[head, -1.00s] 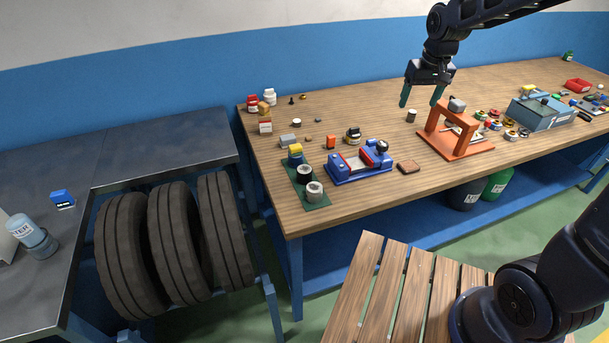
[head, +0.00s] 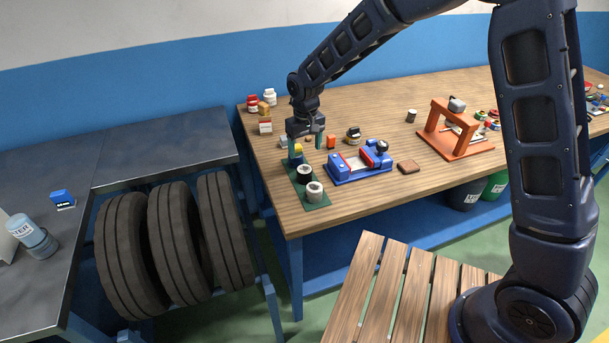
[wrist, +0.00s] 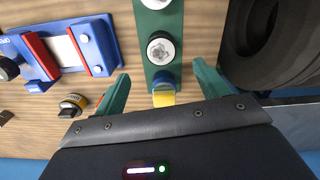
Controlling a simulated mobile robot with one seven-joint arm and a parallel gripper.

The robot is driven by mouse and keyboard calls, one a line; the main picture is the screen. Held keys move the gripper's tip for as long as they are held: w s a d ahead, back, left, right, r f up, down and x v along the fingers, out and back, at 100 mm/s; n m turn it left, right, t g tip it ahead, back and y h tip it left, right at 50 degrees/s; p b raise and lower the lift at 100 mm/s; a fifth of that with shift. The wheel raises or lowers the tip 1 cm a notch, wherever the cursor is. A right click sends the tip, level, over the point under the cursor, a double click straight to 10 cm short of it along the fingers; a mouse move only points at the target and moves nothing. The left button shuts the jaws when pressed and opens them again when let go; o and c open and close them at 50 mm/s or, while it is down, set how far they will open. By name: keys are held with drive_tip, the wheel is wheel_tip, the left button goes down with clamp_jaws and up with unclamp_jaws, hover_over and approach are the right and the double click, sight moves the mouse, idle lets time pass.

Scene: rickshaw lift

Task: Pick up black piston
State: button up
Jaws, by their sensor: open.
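The black piston (head: 304,174) stands on a narrow green mat (head: 318,204) on the wooden workbench. In the wrist view the black piston (wrist: 160,47) shows from above with a silver top. A grey-white piston (head: 314,191) stands in front of it, and a blue piston with a yellow top (head: 296,158) stands behind it. My gripper (head: 306,154) is open and empty, pointing down near the back end of the mat. In the wrist view its fingers (wrist: 160,73) are spread to either side of the mat, with the yellow-topped piston nearest between them.
A blue vise (head: 357,165) with red jaws stands just right of the mat. Tyres (head: 225,230) hang left of the bench. An orange press frame (head: 455,135) stands farther right.

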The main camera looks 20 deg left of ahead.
sight(304, 169)
wheel_tip(304, 169, down, 6)
drive_tip(key=shift+r, duration=0.2)
drive_tip(key=shift+w+a+f, duration=0.1)
drive_tip(key=shift+f, duration=1.2)
drive_tip(key=shift+a+f, duration=0.1)
drive_tip(key=shift+f, duration=1.15)
drive_tip(key=c, duration=1.1)
